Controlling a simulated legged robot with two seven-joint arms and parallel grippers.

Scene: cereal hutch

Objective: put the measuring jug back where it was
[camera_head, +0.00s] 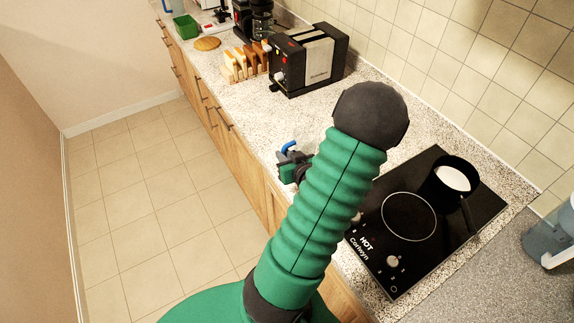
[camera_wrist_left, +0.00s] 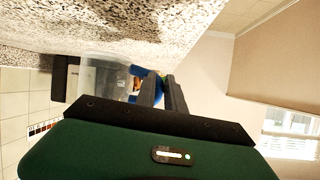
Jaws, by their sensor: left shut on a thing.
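The measuring jug (camera_wrist_left: 105,72) is clear with a blue handle and shows in the left wrist view. In the head view its blue handle (camera_head: 288,146) shows at the worktop's front edge, left of my arm; most of its body is hidden or too faint there. My left gripper (camera_head: 285,165) is shut on the handle. Its dark fingers (camera_wrist_left: 160,90) show against the blue handle in the left wrist view. The jug is close to the speckled worktop, but I cannot tell whether it touches it. My right gripper is not in view.
A black hob (camera_head: 408,217) with a pan of white liquid (camera_head: 455,180) lies right of my arm. A black toaster (camera_head: 309,60), a toast rack (camera_head: 245,64) and a green tub (camera_head: 186,27) stand farther back. Bare worktop (camera_head: 240,101) lies before the toaster.

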